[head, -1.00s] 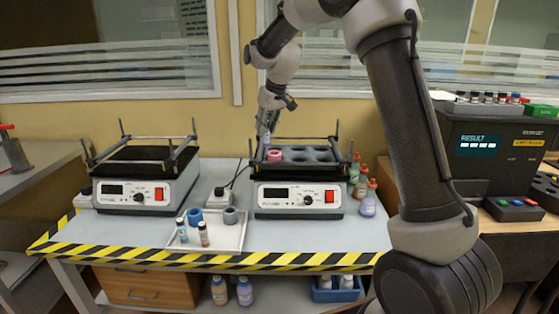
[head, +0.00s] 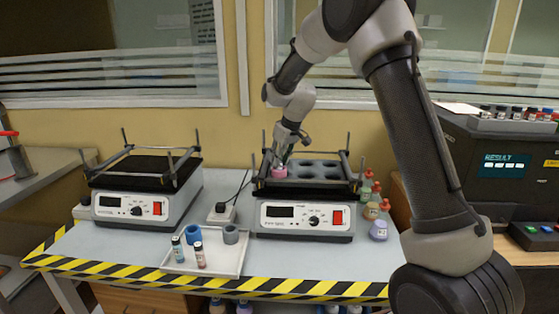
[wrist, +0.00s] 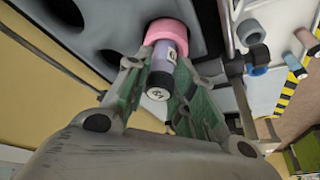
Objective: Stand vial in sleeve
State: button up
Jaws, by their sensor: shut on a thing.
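My gripper (head: 281,161) points down over the left of the right-hand shaker's tray. In the wrist view its green-lined fingers (wrist: 158,97) are shut on a vial (wrist: 163,60) with a lavender body, pale label and black cap. A pink sleeve (head: 280,172) sits at the tray's left; in the wrist view the sleeve (wrist: 166,31) lies at the vial's far end. The vial's lower end lines up with the sleeve's opening; I cannot tell how deep it is inside.
The right shaker (head: 304,219) has several dark wells and metal corner posts close around my gripper. A white tray (head: 225,263) in front holds blue (head: 193,233) and grey (head: 231,234) sleeves and two vials. Colored bottles (head: 379,229) stand right; another shaker (head: 131,208) stands left.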

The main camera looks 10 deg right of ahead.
jog(key=shift+f, duration=0.4)
jog(key=shift+f, duration=0.1)
jog(key=o, duration=1)
